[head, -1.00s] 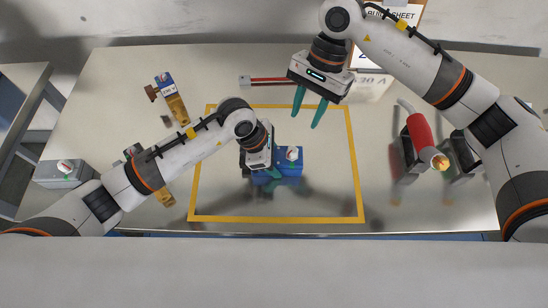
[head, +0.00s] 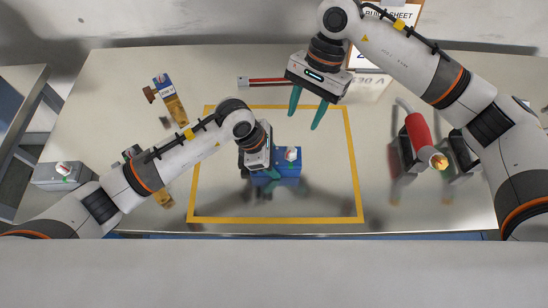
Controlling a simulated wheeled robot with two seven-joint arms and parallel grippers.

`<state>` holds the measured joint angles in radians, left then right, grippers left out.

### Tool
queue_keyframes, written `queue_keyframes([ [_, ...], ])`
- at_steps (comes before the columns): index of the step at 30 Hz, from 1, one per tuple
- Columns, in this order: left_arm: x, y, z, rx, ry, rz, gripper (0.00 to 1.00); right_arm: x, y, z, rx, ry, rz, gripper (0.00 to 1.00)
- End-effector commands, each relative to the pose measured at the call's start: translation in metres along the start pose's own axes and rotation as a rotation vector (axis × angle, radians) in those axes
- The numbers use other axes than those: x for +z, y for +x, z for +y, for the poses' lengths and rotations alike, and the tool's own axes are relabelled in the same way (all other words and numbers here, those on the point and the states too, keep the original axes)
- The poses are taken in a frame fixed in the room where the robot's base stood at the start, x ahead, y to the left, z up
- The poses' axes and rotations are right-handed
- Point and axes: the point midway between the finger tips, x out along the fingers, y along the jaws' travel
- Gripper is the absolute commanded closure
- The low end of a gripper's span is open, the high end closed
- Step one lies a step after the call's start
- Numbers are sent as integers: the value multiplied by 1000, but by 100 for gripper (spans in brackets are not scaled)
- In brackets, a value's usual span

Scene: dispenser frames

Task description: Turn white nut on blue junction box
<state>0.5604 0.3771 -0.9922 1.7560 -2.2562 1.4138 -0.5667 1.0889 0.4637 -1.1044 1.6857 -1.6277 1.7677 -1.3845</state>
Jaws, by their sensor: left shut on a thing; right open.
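The blue junction box (head: 289,169) sits inside the yellow outline on the table. A small white nut (head: 291,154) with a red mark shows on its top. My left gripper (head: 268,178) reaches down at the box's left side, its teal fingers shut on the box; its wrist hides that side and the exact contact. The nut is clear of the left fingers. My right gripper (head: 308,108) is open and empty above the table, up the picture from the box, its fingers pointing down.
A grey box (head: 62,176) stands at the left edge. A blue and brass part (head: 170,97) lies upper left. A red cylinder (head: 420,135) rests in a dark holder at right. Red and black leads (head: 268,81) lie behind. The outline's right part is clear.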

Motion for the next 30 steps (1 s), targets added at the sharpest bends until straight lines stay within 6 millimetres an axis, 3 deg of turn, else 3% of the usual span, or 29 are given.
queue_keyframes([
  [4,0,0,0,-1,0,1,79,-13,0,14,70,21,86,56],
  [7,0,0,0,-1,0,1,79,-33,-6,37,191,69,241,56],
  [12,0,0,0,-1,1,1,79,-70,-48,88,475,250,668,56],
  [14,0,0,0,-1,1,1,79,-79,-55,96,526,367,852,56],
  [18,0,0,0,-1,1,1,79,-90,-49,95,507,627,1171,56],
  [22,0,0,0,0,0,1,79,-88,-45,90,450,878,1468,56],
  [30,0,0,0,-1,0,1,79,-50,-25,63,213,1405,2081,56],
])
